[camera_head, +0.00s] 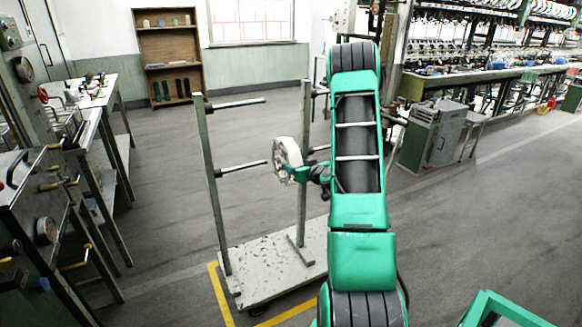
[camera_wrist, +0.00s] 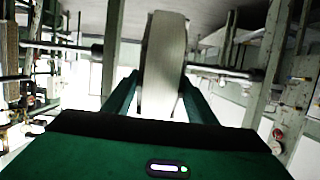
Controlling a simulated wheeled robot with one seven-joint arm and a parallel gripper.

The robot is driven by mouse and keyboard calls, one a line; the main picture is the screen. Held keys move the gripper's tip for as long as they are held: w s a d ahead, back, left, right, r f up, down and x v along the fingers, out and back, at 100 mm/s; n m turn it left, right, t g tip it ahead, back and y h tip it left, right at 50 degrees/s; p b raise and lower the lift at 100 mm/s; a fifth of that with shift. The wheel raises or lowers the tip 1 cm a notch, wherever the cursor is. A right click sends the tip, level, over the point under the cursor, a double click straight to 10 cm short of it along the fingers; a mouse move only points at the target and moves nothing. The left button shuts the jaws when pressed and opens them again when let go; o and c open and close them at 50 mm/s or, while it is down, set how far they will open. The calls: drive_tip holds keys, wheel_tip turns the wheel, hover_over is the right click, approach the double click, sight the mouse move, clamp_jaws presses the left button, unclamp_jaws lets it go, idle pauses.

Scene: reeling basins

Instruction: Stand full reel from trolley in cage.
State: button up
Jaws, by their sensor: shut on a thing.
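A white reel (camera_head: 288,152) stands on edge between the posts of the trolley (camera_head: 262,268). My gripper (camera_head: 298,174) is shut on the reel's near rim. In the wrist view the reel (camera_wrist: 163,62) shows edge-on, upright between the two green fingers (camera_wrist: 158,98). A trolley peg (camera_head: 242,168) points towards the reel from the left post, and another bar shows behind it. I cannot tell whether the reel is still around a peg. A green open frame (camera_head: 505,308) at the lower right may be the cage; only its top corner shows.
A bench with valves and gauges (camera_head: 95,95) runs along the left. A wooden shelf (camera_head: 168,55) stands at the back wall. A green cabinet (camera_head: 432,135) and long reeling machines (camera_head: 480,75) are at the right.

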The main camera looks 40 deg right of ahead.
drive_tip(key=v, duration=1.2)
drive_tip(key=shift+a+r, duration=0.1)
drive_tip(key=shift+r, duration=0.05)
idle(0.5)
